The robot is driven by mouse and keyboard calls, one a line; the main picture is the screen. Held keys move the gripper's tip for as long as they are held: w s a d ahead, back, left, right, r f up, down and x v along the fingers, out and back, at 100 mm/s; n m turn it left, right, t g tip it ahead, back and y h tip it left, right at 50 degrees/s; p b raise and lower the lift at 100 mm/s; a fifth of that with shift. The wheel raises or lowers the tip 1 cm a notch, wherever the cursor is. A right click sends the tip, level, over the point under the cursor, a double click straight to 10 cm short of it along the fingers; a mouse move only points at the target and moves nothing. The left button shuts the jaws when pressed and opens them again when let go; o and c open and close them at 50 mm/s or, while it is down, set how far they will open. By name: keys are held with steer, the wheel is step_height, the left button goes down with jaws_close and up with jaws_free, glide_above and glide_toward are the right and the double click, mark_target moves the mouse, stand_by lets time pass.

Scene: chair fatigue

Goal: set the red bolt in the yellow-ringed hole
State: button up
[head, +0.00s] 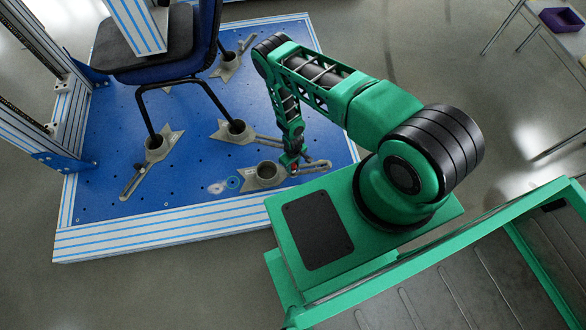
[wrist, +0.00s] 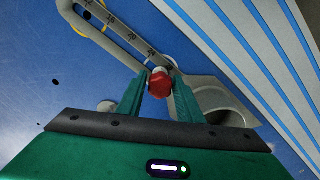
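The red bolt (wrist: 159,84) sits between the two green fingertips of my gripper (wrist: 159,88) in the wrist view. The fingers appear shut on its head. Its far end overlaps the grey slotted clamp arm (wrist: 128,36); I cannot tell whether it touches. A yellow ring (wrist: 82,29) shows partly at the upper left in the wrist view, behind the slotted arm, which hides part of it. In the head view, my gripper (head: 291,162) is low over the blue plate, with a bit of red at its tip. I cannot make out the yellow ring there.
The blue perforated plate (head: 190,200) has a striped white edge. A grey clamp foot with a round cup (head: 267,171) stands beside my gripper. Chair legs (head: 213,98) stand in other cups farther back.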

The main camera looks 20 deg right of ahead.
steer(key=c, duration=0.5)
steer(key=shift+r, duration=0.1)
steer(key=shift+r, duration=2.35)
steer(key=shift+r, duration=0.2)
steer(key=shift+r, duration=1.95)
steer(key=shift+w, duration=0.1)
